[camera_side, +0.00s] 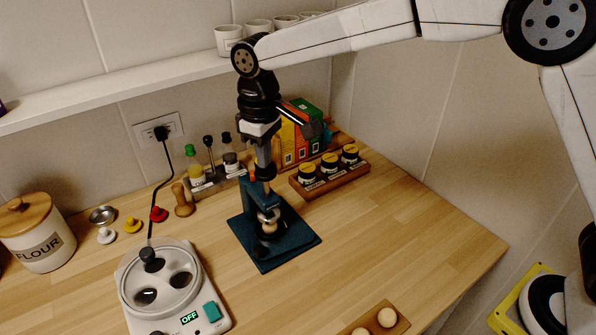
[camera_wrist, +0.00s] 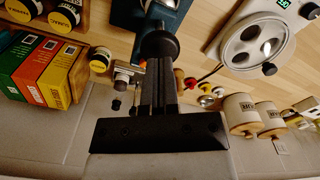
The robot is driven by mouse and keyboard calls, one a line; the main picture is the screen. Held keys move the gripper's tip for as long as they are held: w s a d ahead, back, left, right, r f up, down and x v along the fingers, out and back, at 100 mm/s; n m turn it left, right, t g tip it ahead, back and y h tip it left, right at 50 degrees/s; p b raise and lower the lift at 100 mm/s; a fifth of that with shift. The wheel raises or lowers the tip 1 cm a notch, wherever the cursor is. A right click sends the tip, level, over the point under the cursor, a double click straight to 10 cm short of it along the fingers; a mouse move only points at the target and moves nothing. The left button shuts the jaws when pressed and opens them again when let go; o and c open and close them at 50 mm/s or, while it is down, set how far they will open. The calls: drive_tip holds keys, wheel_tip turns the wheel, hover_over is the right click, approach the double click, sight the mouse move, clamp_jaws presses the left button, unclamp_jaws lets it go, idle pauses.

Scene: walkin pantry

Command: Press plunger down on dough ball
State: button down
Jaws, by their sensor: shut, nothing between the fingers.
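The press stands on the counter with a flat dark blue base (camera_side: 296,247) and a blue upright; the base shows partly in the wrist view (camera_wrist: 178,12). A pale dough ball (camera_side: 269,227) sits low in the press, below the metal plunger (camera_side: 266,213). My gripper (camera_side: 263,166) points down over the top of the press with its fingers shut and empty. In the wrist view, my fingertips (camera_wrist: 160,62) end at the round black knob (camera_wrist: 159,45) on the plunger. Whether they touch it is unclear. The dough ball is hidden in the wrist view.
A rack of black jars (camera_side: 330,163) stands right of the press, with colourful boxes (camera_side: 300,127) behind. Bottles (camera_side: 195,168) stand behind left. A white appliance (camera_side: 172,287) is front left. More dough balls (camera_side: 388,317) lie on a board in front. The right counter is clear.

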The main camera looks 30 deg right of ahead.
sight(265, 171)
drive_tip(key=shift+f, duration=2.2)
idle(2.6)
drive_tip(key=shift+r, duration=0.1)
drive_tip(key=shift+r, duration=3.25)
drive_tip(key=shift+d+f, duration=0.15)
drive_tip(key=shift+d, duration=0.25)
drive_tip(key=s+d+f+m+t, duration=0.1)
drive_tip(key=s+d+f+m, duration=0.1)
drive_tip(key=s+d+f, duration=0.2)
drive_tip(key=s+d+f+m, duration=0.2)
drive_tip(key=s+d+f, duration=0.1)
drive_tip(key=s+d, duration=0.6)
drive_tip(key=s+d+f+m+t, duration=0.1)
drive_tip(key=s+d+f, duration=0.3)
drive_tip(key=d, duration=0.5)
drive_tip(key=shift+s+f+m+t, duration=0.3)
drive_tip(key=shift+s+m, duration=0.2)
drive_tip(key=shift+s, duration=0.7)
